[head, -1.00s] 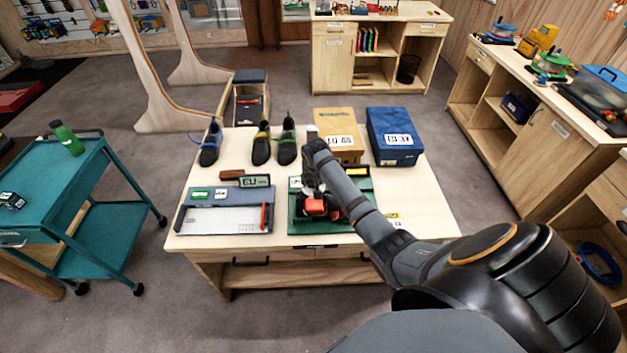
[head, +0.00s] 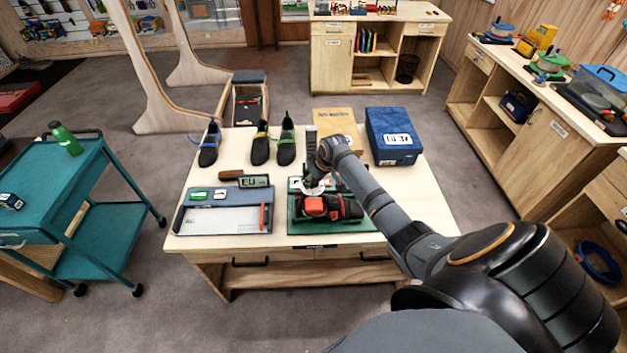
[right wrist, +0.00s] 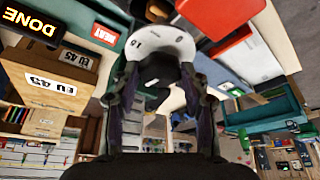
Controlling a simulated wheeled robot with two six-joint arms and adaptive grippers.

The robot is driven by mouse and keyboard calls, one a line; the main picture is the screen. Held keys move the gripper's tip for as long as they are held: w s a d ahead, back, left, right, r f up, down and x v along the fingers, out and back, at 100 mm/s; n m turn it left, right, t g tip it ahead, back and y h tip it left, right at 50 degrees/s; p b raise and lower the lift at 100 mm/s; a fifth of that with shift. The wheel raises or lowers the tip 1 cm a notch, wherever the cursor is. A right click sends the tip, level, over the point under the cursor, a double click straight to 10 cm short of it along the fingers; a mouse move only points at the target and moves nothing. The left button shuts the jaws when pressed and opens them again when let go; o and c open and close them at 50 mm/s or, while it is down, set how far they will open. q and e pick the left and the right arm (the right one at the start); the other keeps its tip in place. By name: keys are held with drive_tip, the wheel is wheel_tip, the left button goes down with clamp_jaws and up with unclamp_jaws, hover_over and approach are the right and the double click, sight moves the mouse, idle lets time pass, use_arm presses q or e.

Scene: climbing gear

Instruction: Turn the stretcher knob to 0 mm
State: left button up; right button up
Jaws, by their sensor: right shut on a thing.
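The stretcher sits on a green base (head: 298,228) at the front right of the central table, with a black and red shoe (head: 345,208) on it. A white round knob (head: 312,189) shows just behind the shoe. In the right wrist view, the white knob (right wrist: 165,48) carries dark printed digits, and its pointer reading cannot be made out. My right gripper (head: 314,182) is shut on the knob; both fingers (right wrist: 158,85) flank its dark centre in the wrist view. My left gripper is not in view.
A measuring board (head: 228,220) lies left of the stretcher. Several dark shoes (head: 261,145), a tan box (head: 334,122) and a blue box (head: 394,137) stand behind. A teal cart (head: 40,190) is left of the table. The table's left front strip is bare.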

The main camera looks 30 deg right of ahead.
drive_tip(key=n, duration=0.1)
drive_tip(key=n+y, duration=0.1)
drive_tip(key=shift+d+f+n+b, duration=0.15)
drive_tip(key=shift+n+b, duration=0.25)
drive_tip(key=n+g+y+b, duration=0.1)
drive_tip(key=n+b, duration=0.1)
drive_tip(key=n, duration=0.1)
drive_tip(key=shift+w+d+f+n, duration=0.1)
drive_tip(key=shift+n, duration=0.2)
drive_tip(key=n+g+y+b, duration=0.1)
drive_tip(key=n+b, duration=0.2)
drive_tip(key=n+g+y+b, duration=0.1)
drive_tip(key=n+b, duration=0.2)
drive_tip(key=b, duration=0.1)
drive_tip(key=shift+w+d+n+b, duration=0.1)
drive_tip(key=shift+w+n+b, duration=0.05)
drive_tip(key=shift+n+b, duration=0.2)
drive_tip(key=shift+n+g+b, duration=0.5)
drive_tip(key=shift+n+b, duration=0.6)
drive_tip(key=shift+n, duration=0.15)
drive_tip(key=o, duration=1.1)
drive_tip(key=shift+w+r, duration=0.1)
drive_tip(key=shift+r, duration=0.1)
drive_tip(key=shift+o, duration=0.2)
